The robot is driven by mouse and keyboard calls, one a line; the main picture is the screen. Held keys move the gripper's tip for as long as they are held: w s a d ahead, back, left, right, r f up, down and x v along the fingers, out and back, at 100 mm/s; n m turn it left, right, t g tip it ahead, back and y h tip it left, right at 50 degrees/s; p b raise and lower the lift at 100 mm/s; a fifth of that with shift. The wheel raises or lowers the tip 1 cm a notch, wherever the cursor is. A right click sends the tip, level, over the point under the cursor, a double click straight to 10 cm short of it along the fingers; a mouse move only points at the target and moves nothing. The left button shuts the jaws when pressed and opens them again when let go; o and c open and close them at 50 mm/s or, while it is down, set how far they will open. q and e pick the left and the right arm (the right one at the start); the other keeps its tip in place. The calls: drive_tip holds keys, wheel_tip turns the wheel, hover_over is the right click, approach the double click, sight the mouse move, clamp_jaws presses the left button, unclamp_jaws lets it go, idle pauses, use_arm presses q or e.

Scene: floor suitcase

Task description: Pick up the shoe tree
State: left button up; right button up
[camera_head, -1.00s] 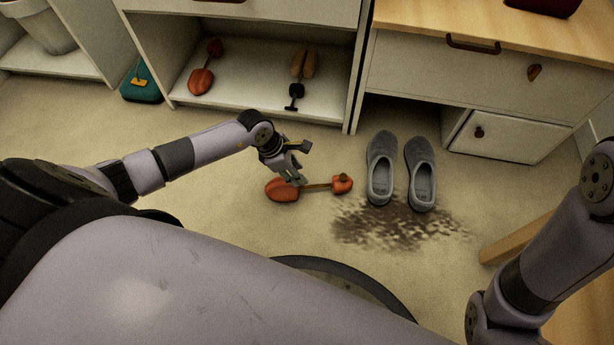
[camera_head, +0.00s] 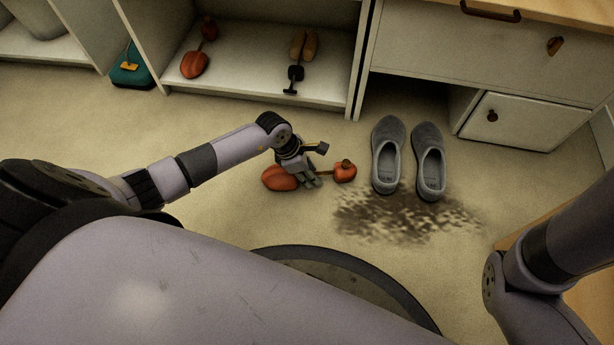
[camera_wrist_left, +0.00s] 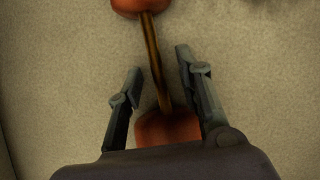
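An orange-red shoe tree (camera_head: 281,178) lies on the floor in front of the cabinet, left of the grey shoes. My left gripper (camera_head: 312,181) is down over its middle and hides part of its rod. In the left wrist view the shoe tree's rod (camera_wrist_left: 155,60) runs between the two open fingers of my left gripper (camera_wrist_left: 158,75), with a gap on each side. One orange end (camera_wrist_left: 168,129) lies between the finger bases, the other at the top edge. My right arm shows at the right, but its gripper is out of view.
A pair of grey shoes (camera_head: 428,165) stands just right of the shoe tree, by a dark dirt patch (camera_head: 395,218). Another orange shoe tree (camera_head: 195,64) and a brown-and-black one (camera_head: 292,75) lie in the open cabinet. A teal object (camera_head: 131,72) stands on the floor at left.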

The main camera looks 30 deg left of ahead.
use_arm(q)
clamp_jaws()
idle(0.4)
drive_tip(key=shift+r, duration=0.1)
